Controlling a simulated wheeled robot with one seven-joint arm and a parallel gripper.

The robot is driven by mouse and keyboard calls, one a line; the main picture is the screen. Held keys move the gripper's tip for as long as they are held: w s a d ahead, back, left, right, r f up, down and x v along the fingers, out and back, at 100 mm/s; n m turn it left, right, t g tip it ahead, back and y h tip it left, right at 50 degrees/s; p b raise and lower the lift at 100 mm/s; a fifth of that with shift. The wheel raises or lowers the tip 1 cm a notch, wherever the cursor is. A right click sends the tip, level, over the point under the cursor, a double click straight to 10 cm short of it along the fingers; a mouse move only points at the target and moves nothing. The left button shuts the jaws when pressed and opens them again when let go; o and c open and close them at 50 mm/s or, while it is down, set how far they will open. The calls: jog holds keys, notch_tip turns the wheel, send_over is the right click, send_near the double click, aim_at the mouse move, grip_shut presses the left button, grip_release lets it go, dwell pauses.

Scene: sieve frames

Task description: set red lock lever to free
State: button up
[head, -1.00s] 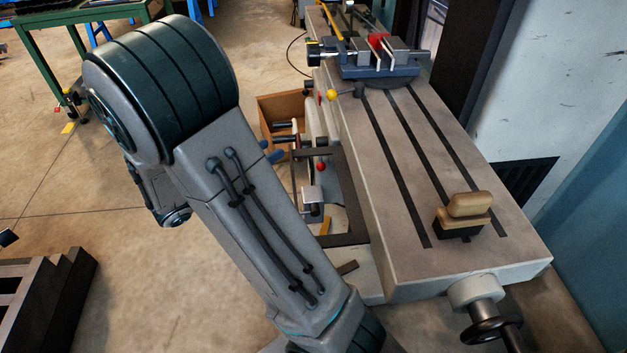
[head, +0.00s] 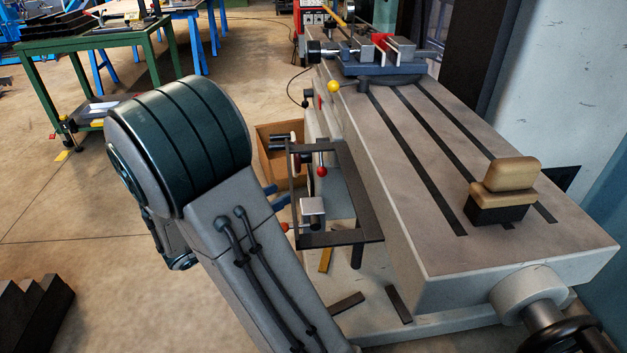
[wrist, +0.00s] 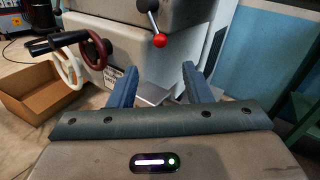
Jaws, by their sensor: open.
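In the head view a red ball (head: 321,171) shows beside the machine's side, and seems to be the same knob. My gripper (wrist: 158,68) is open, its two blue fingers apart with nothing held between them. The knob appears above and beyond the gap between the fingertips, apart from them. In the head view only the blue fingertips (head: 275,197) show past my arm.
A dark red handwheel (wrist: 97,48) and a white handwheel (wrist: 65,65) are left of the lever. A cardboard box (head: 280,150) stands on the floor. A dark frame (head: 345,237) juts from the machine table (head: 420,180). A vise (head: 378,68) is on the table.

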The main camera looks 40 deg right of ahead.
aim_at(318, 173)
jog(key=d+b, duration=0.1)
jog(key=d, duration=0.4)
jog(key=d+b, duration=0.1)
jog(key=d, duration=0.5)
jog(key=shift+w+d, duration=0.2)
jog(key=shift+d, duration=0.05)
grip_shut()
jog(key=shift+a, duration=0.1)
